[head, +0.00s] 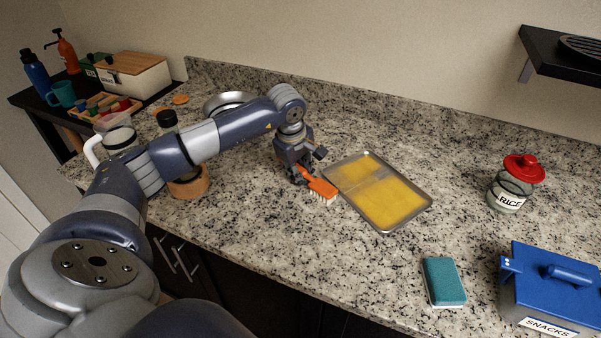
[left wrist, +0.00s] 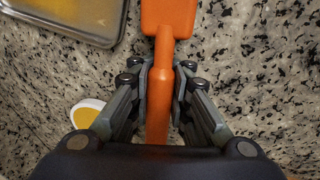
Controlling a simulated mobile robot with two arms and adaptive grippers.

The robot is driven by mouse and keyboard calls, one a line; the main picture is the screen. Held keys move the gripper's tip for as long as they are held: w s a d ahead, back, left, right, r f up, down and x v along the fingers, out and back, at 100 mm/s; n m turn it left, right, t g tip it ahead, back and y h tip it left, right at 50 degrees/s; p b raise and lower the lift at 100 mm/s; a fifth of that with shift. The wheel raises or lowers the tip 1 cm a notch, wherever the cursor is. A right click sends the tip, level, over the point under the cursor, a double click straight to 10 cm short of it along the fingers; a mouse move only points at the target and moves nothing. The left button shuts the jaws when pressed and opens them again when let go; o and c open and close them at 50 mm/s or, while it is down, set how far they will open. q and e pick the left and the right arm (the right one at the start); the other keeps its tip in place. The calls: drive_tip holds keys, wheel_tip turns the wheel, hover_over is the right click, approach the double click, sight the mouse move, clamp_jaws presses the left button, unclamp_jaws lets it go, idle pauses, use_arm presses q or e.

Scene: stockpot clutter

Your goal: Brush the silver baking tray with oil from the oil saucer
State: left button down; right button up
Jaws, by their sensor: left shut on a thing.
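My left gripper (head: 300,175) is shut on the handle of an orange brush (head: 322,187) with pale bristles facing down. In the left wrist view the orange brush (left wrist: 170,22) reaches forward from between the fingers. The silver baking tray (head: 408,218) lies flat just right of the brush. Yellow oil covers most of its floor, in two patches with a thinner greyish strip between them. The brush head is beside the tray's left edge; I cannot tell whether it touches the counter. The oil saucer (left wrist: 88,110), white with yellow oil, shows left of the fingers; my arm hides it in the head view.
A teal sponge (head: 443,281), a blue snacks box (head: 552,290) and a rice jar (head: 515,185) stand to the right. A metal bowl (head: 222,102) and a wooden container (head: 190,184) are near my arm. The counter behind the tray is clear.

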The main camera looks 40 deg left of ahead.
use_arm(q)
drive_tip(key=shift+w+d+b, duration=0.15)
drive_tip(key=shift+w+b, duration=0.15)
drive_tip(key=shift+w, duration=0.8)
drive_tip(key=shift+w+d+b, duration=0.1)
drive_tip(key=shift+w+b, duration=0.15)
drive_tip(key=shift+w, duration=0.85)
drive_tip(key=shift+s+a, duration=0.15)
drive_tip(key=shift+s, duration=0.65)
drive_tip(key=shift+s+a, duration=0.1)
drive_tip(key=shift+s, duration=1.35)
